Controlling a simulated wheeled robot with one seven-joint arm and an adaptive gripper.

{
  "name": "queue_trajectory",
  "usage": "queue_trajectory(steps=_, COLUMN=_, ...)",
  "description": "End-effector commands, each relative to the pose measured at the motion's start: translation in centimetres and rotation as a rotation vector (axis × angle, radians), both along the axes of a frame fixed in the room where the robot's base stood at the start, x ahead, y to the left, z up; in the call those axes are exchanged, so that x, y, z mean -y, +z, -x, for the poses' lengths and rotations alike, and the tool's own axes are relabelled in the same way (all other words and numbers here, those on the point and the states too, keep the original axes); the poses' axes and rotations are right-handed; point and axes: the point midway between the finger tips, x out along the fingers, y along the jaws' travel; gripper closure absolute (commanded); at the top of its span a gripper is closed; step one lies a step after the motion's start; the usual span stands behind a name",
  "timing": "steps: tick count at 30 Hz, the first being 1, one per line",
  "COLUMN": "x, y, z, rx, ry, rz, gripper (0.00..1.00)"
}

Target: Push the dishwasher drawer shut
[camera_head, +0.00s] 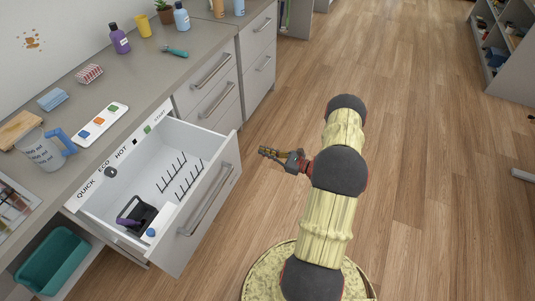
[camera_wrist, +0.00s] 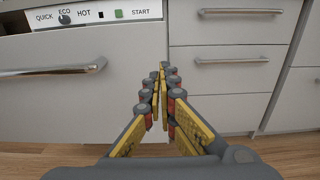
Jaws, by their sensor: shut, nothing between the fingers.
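The dishwasher drawer (camera_head: 205,205) is pulled out from under the counter in the head view. Its white inside shows tine rows, a dark basket (camera_head: 137,215) and a white box with a blue cap. Its grey front carries a bar handle (camera_head: 206,199). In the wrist view the drawer front (camera_wrist: 60,115) and its handle (camera_wrist: 55,70) fill the left side, below the control strip (camera_wrist: 95,15). My gripper (camera_head: 263,152) is shut and empty, to the right of the drawer front and apart from it. Its fingertips also show in the wrist view (camera_wrist: 162,70).
Closed grey drawers (camera_head: 215,90) stand beside the dishwasher, with handles sticking out. The counter (camera_head: 85,95) holds a jug (camera_head: 42,152), bottles and small items. A teal bin (camera_head: 52,262) sits on a low shelf at the lower left.

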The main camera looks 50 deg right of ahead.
Motion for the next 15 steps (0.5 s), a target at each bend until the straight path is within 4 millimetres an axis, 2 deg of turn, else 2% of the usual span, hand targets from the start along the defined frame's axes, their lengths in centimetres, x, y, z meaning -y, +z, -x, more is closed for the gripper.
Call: queue_trajectory(steps=15, x=-2.4, y=-0.1, z=-6.4, rx=-0.001, ry=0.004, rz=0.001, gripper=1.0)
